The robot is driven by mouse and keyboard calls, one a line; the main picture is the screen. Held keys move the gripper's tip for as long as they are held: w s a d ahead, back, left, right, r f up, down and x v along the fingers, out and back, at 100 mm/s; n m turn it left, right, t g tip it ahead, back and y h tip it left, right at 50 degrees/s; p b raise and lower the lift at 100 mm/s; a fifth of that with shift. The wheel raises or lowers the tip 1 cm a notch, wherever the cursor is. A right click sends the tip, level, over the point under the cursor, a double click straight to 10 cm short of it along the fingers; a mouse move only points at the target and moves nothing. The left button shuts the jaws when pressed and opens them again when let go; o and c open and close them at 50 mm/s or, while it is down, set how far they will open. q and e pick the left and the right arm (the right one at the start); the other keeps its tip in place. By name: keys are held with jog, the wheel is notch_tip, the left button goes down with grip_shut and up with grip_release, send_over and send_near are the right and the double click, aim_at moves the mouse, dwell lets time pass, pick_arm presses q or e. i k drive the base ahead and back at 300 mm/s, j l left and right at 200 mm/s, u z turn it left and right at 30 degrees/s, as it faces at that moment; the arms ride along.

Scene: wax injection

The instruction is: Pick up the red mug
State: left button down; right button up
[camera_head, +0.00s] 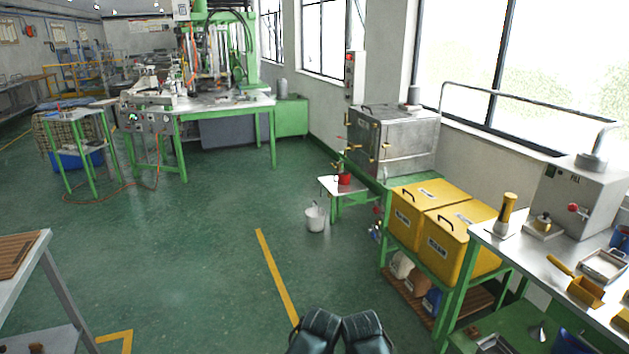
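A small red mug (344,179) stands on a low white-topped table (332,188) with green legs, in front of the metal tank. It is well ahead of me, across open floor. Two dark parts of my own body show at the bottom middle of the view. Neither of my grippers can be made out in this view.
A white bucket (315,219) stands on the floor before the low table. Yellow bins (458,240) sit on a green rack to the right, beside a metal-topped bench (539,258). A table corner (22,262) juts in at left. The green floor (205,255) between is mostly clear.

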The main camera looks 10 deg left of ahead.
aim_at(342, 178)
jog(key=i+u, duration=0.2)
jog(key=i, duration=3.65)
jog(key=i+j+z, duration=0.15)
jog(key=i, duration=0.65)
jog(key=z, duration=0.3)
